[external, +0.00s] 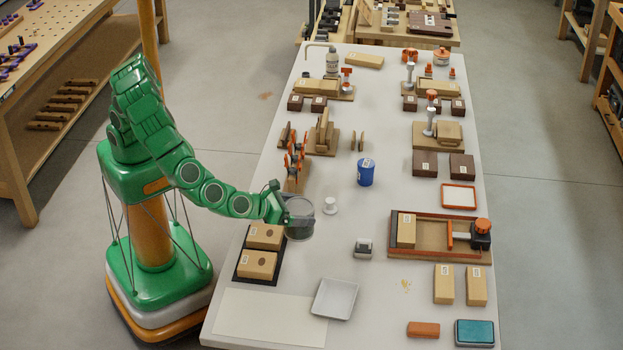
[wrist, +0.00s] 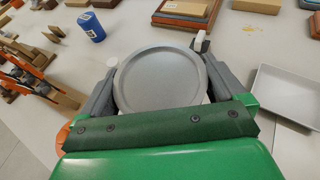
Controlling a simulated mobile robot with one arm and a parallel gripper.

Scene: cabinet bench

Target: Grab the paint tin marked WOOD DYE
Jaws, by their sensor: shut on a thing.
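A grey round tin (external: 300,222) is between the fingers of my gripper (external: 286,208) in the external view, over the left part of the table. In the wrist view my gripper (wrist: 159,60) has one finger on each side of the tin, and its flat grey lid (wrist: 160,80) faces the camera. My gripper is shut on this tin, which looks about upright. I cannot read any marking on it. I cannot tell whether its base touches the table. A blue container (external: 366,174) with a white label stands farther back; it also shows in the wrist view (wrist: 91,28).
A small white knob-like piece (external: 330,206) stands just right of the tin. A dark tray (external: 243,268) with two tan blocks is at the left edge. A white dish (external: 334,299) lies in front. A stamp-like block (external: 363,248) stands to the right, with bare table around it.

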